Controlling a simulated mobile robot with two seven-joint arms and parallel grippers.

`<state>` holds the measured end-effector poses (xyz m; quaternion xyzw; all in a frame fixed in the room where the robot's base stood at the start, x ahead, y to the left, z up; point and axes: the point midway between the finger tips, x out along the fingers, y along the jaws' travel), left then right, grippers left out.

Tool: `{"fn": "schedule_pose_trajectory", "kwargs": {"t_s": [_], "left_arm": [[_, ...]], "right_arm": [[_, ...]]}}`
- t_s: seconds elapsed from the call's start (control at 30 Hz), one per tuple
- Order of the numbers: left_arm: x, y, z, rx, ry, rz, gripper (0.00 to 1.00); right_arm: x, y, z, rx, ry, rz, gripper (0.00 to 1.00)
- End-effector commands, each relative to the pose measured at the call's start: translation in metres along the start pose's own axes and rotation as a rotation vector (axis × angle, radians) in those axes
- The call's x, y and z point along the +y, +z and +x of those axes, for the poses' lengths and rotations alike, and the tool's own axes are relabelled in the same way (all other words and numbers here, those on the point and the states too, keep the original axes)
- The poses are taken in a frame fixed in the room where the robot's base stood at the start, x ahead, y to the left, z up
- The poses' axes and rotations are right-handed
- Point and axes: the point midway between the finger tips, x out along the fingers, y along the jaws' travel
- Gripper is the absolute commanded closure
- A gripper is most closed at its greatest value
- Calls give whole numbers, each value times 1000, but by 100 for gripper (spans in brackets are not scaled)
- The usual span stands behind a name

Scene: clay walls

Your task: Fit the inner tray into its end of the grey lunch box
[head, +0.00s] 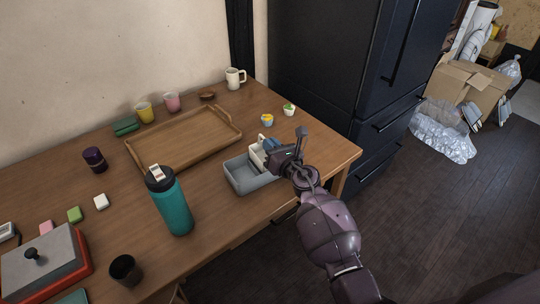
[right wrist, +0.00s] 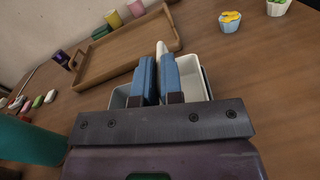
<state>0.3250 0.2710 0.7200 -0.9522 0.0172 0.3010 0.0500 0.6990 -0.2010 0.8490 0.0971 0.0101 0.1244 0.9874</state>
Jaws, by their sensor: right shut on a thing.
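The grey lunch box (head: 240,184) stands on the wooden table near its front right edge, its left part open and empty. The pale inner tray (head: 257,157) is at the box's right end. Its rim looks higher than the box's rim; I cannot tell whether it touches the box. My right gripper (head: 268,147) is shut on the tray. In the right wrist view the blue fingers (right wrist: 160,80) pinch a pale upright part of the tray (right wrist: 193,66). The gripper hides much of the tray and the box's right end. My left gripper is not in view.
A teal bottle (head: 173,205) stands left of the box. A wooden serving tray (head: 187,160) lies behind it. Two small cups, one with a yellow top (head: 267,120) and one with a green top (head: 289,110), stand beyond the box. Bare table lies between bottle and box.

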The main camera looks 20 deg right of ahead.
Motion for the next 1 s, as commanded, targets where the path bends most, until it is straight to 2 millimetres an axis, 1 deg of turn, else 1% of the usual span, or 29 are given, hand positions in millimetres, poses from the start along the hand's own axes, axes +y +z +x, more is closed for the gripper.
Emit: {"fn": "schedule_pose_trajectory", "kwargs": {"t_s": [0.03,0.13,0.2,0.27,0.43,0.53,0.7,0.73,0.8,0.9,1.0], "left_arm": [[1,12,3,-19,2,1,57],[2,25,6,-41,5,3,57],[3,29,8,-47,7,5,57],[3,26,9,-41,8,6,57],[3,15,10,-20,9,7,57],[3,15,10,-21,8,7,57],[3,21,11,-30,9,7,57],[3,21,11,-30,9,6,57],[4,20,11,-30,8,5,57],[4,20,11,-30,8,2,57],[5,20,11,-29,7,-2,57]], "right_arm": [[-3,-16,-1,10,-3,4,100],[-6,-30,-2,12,-3,5,100],[-7,-38,-2,11,-3,5,100],[-8,-40,-1,9,-2,4,100],[-7,-34,0,2,-1,2,100],[-7,-34,0,2,-1,1,100],[-8,-40,-1,4,-1,1,100],[-8,-40,-1,4,-1,1,91],[-8,-38,0,3,-1,1,81],[-8,-38,0,3,-1,1,67],[-8,-38,0,3,-1,1,67]]}}
